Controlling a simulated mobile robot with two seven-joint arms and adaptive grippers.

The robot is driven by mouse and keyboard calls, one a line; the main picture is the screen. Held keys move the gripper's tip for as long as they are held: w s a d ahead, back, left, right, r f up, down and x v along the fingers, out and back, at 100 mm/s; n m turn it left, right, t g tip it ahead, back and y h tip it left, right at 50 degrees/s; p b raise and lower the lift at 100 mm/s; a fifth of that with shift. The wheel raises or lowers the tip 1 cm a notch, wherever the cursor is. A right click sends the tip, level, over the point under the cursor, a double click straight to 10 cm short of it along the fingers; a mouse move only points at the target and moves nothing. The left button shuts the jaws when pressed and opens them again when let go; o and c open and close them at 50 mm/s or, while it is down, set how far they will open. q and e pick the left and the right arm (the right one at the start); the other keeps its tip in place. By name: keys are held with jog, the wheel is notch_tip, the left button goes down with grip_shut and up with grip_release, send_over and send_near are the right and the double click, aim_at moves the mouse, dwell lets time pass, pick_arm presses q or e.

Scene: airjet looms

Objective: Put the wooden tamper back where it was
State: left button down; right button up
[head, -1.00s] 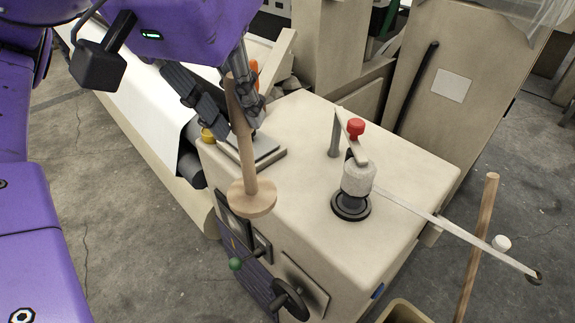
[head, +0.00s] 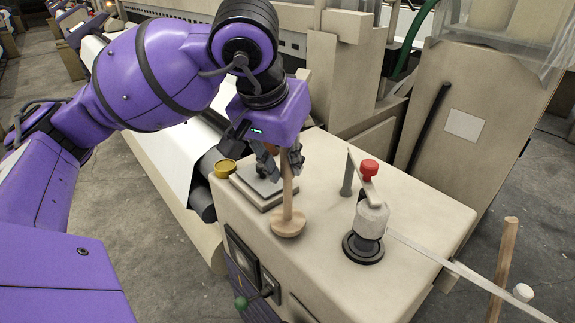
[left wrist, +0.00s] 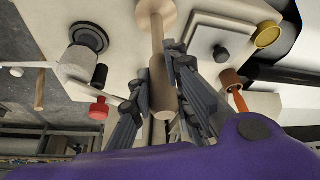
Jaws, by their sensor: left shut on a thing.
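The wooden tamper (head: 288,218) is a pale wooden rod with a round disc at its lower end. My left gripper (head: 281,164) is shut on its upper handle and holds it nearly upright, disc down. In the head view the disc shows over the beige cabinet top (head: 331,225), near its left front edge. I cannot tell whether it touches the top. In the left wrist view the tamper (left wrist: 159,75) runs between the fingers of my left gripper (left wrist: 160,82), with the disc at the upper edge. My right gripper is not in view.
A grey square plate (head: 262,186) and a yellow knob (head: 225,168) are beside the tamper. A white spool on a black base (head: 363,248), a red knob (head: 369,169) and a long pale bar (head: 470,275) are to the right. The cabinet top between is clear.

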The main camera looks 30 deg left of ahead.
pick_arm(q)
jog(key=shift+f, duration=0.65)
jog(key=shift+f, duration=0.25)
jog(key=c, duration=1.6)
grip_release()
jog(key=shift+s+r, duration=0.1)
jog(key=shift+r, duration=0.6)
jog(key=v, duration=1.1)
jog(key=shift+s+p, duration=0.15)
jog(key=shift+p, duration=0.15)
